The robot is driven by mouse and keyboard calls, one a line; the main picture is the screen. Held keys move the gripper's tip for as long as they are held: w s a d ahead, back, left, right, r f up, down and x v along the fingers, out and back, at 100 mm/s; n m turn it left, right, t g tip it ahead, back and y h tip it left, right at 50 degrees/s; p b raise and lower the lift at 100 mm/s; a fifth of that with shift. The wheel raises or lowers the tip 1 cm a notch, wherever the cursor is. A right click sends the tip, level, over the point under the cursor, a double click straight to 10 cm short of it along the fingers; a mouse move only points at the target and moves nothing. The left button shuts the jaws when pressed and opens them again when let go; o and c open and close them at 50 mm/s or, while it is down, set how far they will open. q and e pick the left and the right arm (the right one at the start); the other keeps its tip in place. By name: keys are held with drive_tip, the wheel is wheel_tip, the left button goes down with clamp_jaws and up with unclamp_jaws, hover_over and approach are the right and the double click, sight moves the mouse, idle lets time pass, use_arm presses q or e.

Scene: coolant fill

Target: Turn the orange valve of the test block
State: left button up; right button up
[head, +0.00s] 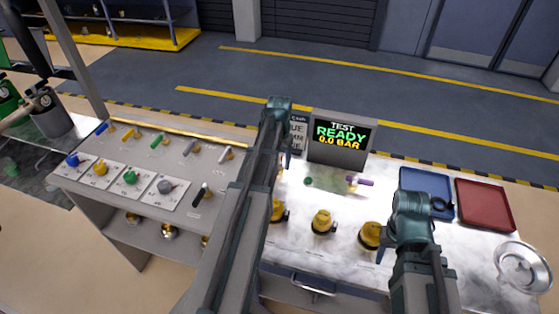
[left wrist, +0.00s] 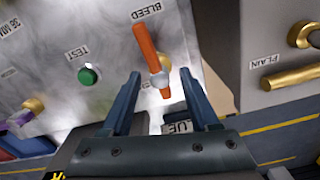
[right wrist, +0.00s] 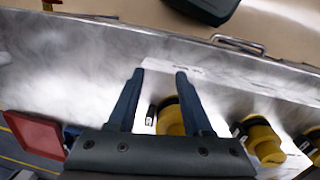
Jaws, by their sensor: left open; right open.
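The orange valve (left wrist: 148,47) shows in the left wrist view as a long orange lever on the pale test block (left wrist: 55,60), next to a BLEED label. Its pale pivot end lies between the fingertips of my left gripper (left wrist: 159,74). The gripper is open, with a visible gap on both sides of the lever. I cannot tell how far above the block the fingertips are. In the head view my left arm hides the valve. My right gripper (right wrist: 158,75) is open and empty above the block's right part, beside a yellow cap (right wrist: 171,118).
A green TEST button (left wrist: 88,75) and a purple lever (head: 360,182) are on the block. The display (head: 341,137) reads TEST READY 0.0 BAR. A blue tray (head: 427,183) and a red tray (head: 484,204) lie at right. A panel with several levers (head: 160,140) stands at left.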

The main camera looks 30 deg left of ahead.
wheel_tip(320, 180, up, 12)
drive_tip(key=p, duration=1.1)
